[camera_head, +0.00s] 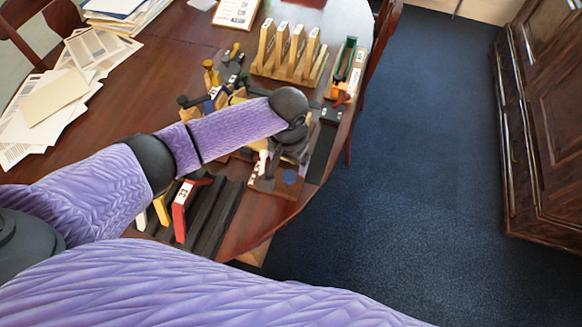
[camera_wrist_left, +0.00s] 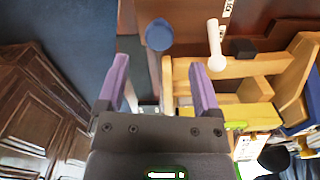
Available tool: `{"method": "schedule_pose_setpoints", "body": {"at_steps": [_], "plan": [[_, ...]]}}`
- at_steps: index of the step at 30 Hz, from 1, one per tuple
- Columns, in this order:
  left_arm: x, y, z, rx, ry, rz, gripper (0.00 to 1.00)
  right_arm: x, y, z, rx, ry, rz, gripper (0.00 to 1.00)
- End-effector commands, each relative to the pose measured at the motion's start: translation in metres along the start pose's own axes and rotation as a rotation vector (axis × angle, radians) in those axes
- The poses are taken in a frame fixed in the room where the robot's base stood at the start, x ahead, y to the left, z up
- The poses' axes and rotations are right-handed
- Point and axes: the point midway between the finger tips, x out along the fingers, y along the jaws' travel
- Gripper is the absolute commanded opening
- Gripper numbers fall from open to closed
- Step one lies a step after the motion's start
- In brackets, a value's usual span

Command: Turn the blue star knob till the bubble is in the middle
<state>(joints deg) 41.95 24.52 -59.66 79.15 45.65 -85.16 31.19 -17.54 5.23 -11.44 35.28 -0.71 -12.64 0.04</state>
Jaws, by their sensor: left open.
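The blue star knob (camera_head: 290,176) is a small round blue disc near the table's right edge in the head view. In the left wrist view the blue knob (camera_wrist_left: 159,36) lies just beyond the fingertips, between their lines and apart from both. My left gripper (camera_wrist_left: 158,64) is open and empty, with two purple fingers spread. In the head view its dark wrist covers much of the fitting around the knob. I cannot make out a bubble in either view. My right gripper is not in view.
A white-headed peg (camera_wrist_left: 214,46) stands right of the knob in the wrist view, beside a wooden frame (camera_wrist_left: 245,68). Wooden racks (camera_head: 290,62), a red block marked with a label (camera_head: 182,211) and dark rails (camera_head: 213,215) stand nearby. Blue carpet (camera_head: 420,150) lies beyond the table edge.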

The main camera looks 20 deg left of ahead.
Motion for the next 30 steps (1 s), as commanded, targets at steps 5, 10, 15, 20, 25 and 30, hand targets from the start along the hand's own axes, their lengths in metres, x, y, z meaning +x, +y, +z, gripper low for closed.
{"method": "schedule_pose_setpoints", "body": {"at_steps": [5,10,15,20,25,30], "plan": [[0.044,0.0,0.001,0.002,-0.003,-0.001,0.84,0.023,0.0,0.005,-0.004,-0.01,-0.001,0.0],[0.056,0.0,0.0,0.002,0.0,0.0,0.84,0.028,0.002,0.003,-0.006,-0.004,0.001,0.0],[0.055,0.0,0.0,0.003,0.001,0.0,0.84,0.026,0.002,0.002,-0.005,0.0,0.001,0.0],[0.055,0.0,0.0,0.003,0.001,0.0,0.63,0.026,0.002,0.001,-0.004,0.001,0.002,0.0],[0.055,0.0,0.0,0.003,0.001,0.0,0.27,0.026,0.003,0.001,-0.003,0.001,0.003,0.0],[0.055,0.0,0.0,0.003,0.001,0.0,0.0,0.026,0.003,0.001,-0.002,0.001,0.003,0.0]]}}
